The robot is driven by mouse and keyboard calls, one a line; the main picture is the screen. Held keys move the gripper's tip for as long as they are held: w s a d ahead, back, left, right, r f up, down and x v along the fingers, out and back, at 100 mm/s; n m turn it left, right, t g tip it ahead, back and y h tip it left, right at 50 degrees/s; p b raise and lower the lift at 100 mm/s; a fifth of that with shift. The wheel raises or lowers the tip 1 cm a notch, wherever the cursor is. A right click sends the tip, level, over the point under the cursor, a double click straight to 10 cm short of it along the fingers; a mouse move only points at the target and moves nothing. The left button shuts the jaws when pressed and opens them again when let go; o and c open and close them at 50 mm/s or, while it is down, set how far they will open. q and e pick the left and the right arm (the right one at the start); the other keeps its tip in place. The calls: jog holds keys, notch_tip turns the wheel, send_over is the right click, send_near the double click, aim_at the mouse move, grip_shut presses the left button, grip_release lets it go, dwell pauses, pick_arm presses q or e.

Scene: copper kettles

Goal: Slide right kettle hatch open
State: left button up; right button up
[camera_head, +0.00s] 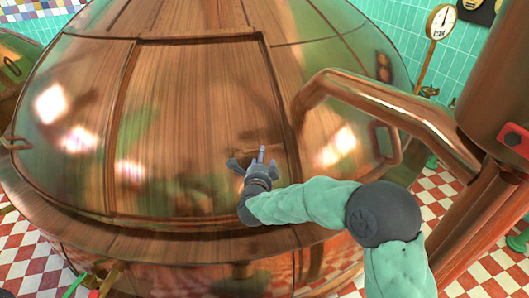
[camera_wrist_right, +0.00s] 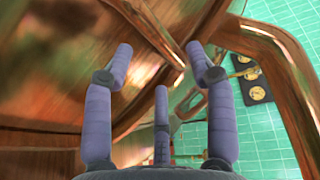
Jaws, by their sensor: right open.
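The large copper kettle (camera_head: 340,80) fills the middle of the head view; another copper kettle shows in part at the left edge, so this is the right one. Its hatch (camera_head: 185,110) is a wide sloping panel on the dome, between raised side strips, and looks closed. My right gripper (camera_head: 254,162) is in front of the hatch's lower right part, with its fingers spread and empty. In the right wrist view the open fingers (camera_wrist_right: 158,58) point toward blurred copper surface; contact cannot be told. A small bar-like shape above the fingers is too unclear to name. My left gripper is out of view.
A thick bent copper pipe (camera_head: 385,98) arches just right of the hatch, close to my right arm. A copper column (camera_head: 495,75) stands at the right. A round gauge (camera_head: 441,21) is behind. The other kettle (camera_head: 14,75) is at left, above the red-and-white checkered floor (camera_head: 22,235).

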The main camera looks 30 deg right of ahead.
jog(key=shift+b+x, duration=0.55)
jog(key=shift+x, duration=2.65)
grip_shut()
